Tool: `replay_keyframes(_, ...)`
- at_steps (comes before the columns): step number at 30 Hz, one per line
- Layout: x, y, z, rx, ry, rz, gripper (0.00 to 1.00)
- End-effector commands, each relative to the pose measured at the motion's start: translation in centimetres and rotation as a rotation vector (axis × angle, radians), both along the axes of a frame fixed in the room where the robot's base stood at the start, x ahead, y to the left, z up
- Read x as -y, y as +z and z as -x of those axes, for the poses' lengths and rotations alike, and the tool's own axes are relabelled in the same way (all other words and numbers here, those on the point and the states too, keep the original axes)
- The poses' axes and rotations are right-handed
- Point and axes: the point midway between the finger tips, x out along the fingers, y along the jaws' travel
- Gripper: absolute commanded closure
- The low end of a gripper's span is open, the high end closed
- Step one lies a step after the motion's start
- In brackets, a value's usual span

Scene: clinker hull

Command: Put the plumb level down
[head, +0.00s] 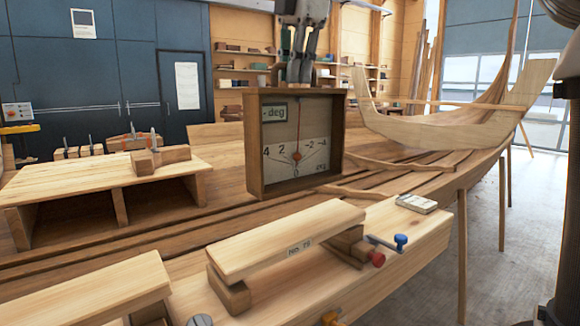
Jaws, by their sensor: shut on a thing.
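The plumb level (254,143) is a square wooden box frame with a pale dial face, a red pointer and a small "- deg" window. It is upright, with its face toward me, in the middle of the head view. My gripper (299,80) comes from above and is shut on its top edge. The level's lower edge is close over the planks of the hull (400,182); I cannot tell whether it touches them. The fingertips are partly hidden behind the level's top.
In front is a raised wooden block marked "No 78" (285,240), with red and blue knobs beside it. A small pale block (417,203) lies to its right. A wooden stand (75,190) with clamps is at left. A curved frame (455,125) rises at right.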

Motion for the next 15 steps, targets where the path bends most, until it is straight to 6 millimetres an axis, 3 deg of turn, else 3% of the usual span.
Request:
replay_keyframes(3, 0.1, -2.4, 0.1, -0.002, 0.001, 0.002, 1.0)
replay_keyframes(15, 0.0, -7.7, 0.1, -0.002, 0.001, 0.001, 1.0)
